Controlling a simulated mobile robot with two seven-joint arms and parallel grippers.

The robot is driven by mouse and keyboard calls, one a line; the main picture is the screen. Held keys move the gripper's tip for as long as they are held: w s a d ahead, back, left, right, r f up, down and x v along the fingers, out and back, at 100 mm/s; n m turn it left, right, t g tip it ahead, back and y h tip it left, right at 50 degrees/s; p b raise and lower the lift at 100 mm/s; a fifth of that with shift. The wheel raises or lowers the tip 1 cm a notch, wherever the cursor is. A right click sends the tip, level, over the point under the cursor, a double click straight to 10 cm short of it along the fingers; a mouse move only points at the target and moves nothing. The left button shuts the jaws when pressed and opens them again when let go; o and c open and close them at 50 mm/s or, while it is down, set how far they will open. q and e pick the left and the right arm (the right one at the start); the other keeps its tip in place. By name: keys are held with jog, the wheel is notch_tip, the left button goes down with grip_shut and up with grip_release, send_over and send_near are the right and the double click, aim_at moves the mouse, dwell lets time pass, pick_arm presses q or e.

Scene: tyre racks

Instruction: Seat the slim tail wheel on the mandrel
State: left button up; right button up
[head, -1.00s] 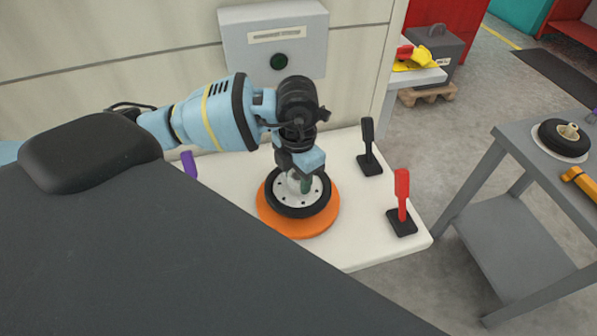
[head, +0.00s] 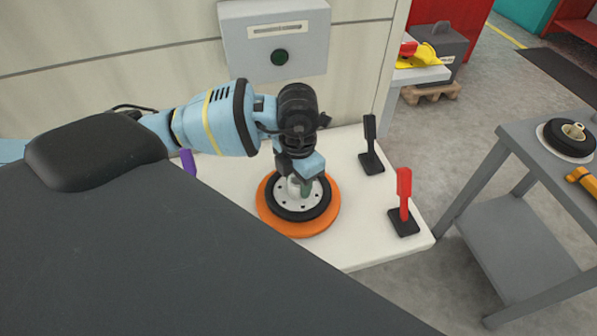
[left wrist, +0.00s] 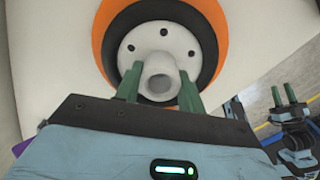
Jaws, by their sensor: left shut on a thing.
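The slim tail wheel (head: 272,203), a thin black tyre with a pale drilled disc and a central hub, lies flat over an orange disc (head: 323,219) on the white bench. My left gripper (head: 300,188) points down and is shut on the wheel's hub. In the left wrist view the green fingers (left wrist: 158,92) stand on both sides of the round grey hub (left wrist: 158,72), and the orange disc shows around the tyre. The mandrel is hidden or cannot be told apart from the hub. My right gripper (left wrist: 283,97) shows in the left wrist view with its green fingers apart and empty.
A black lever (head: 370,148) and a red lever (head: 404,200) stand on the white bench (head: 362,250) right of the wheel. A grey cart (head: 520,160) at right carries another black wheel (head: 567,137).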

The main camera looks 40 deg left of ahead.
dwell(0.6)
pick_arm(q)
jog(key=o, duration=2)
jog(key=shift+f, duration=0.1)
jog(key=shift+r+p, duration=1.2)
jog(key=shift+r, duration=1.45)
notch_tip(320, 180, up, 2)
jog(key=shift+r, duration=0.1)
notch_tip(320, 180, up, 2)
jog(key=shift+r, duration=0.25)
pick_arm(e)
jog(key=shift+t, duration=0.5)
jog(key=w+r, duration=0.3)
jog(key=r, duration=0.1)
jog(key=shift+w+d, duration=0.2)
jog(key=shift+d, duration=0.15)
